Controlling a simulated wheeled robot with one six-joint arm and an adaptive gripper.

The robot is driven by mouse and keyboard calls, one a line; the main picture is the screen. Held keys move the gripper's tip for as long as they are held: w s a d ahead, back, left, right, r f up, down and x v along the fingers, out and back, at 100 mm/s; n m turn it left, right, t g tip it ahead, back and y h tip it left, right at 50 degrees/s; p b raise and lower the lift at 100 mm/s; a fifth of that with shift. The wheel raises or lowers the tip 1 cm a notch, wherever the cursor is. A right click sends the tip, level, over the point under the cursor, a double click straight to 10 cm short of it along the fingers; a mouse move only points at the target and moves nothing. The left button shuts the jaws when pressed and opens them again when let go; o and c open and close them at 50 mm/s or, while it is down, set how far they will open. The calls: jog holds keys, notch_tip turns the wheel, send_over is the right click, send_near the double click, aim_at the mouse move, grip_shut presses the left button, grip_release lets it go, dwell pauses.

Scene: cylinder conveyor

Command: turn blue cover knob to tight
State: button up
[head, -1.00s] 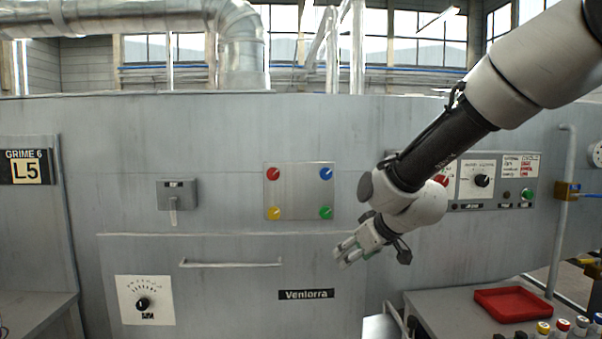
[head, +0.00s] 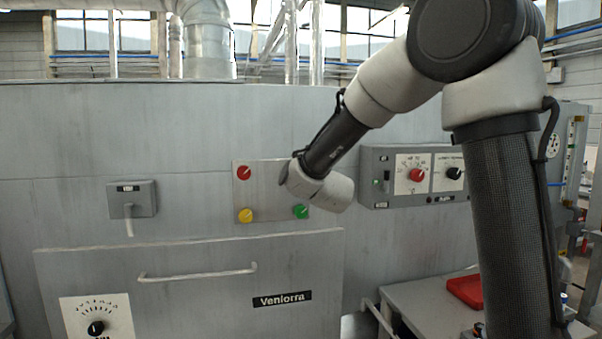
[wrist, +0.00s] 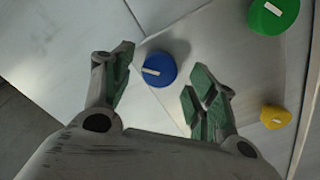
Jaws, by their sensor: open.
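The blue cover knob (wrist: 159,69) shows in the wrist view on a grey square plate, with a pale marker line across its face. My gripper (wrist: 160,98) is open, its green-padded fingers to either side of and short of the knob, with nothing between them that I can see being held. In the head view my arm's wrist covers the blue knob's corner of the plate (head: 257,191), and the gripper fingers are hidden there.
On the same plate are a red knob (head: 244,173), a yellow knob (head: 246,215) and a green knob (head: 301,211). A lever box (head: 132,199) is at left, a control panel (head: 415,176) at right. A door handle (head: 197,273) sticks out below.

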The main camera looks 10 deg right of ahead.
jog(key=shift+w, duration=1.3)
jog(key=c, duration=1)
jog(key=shift+c, duration=0.2)
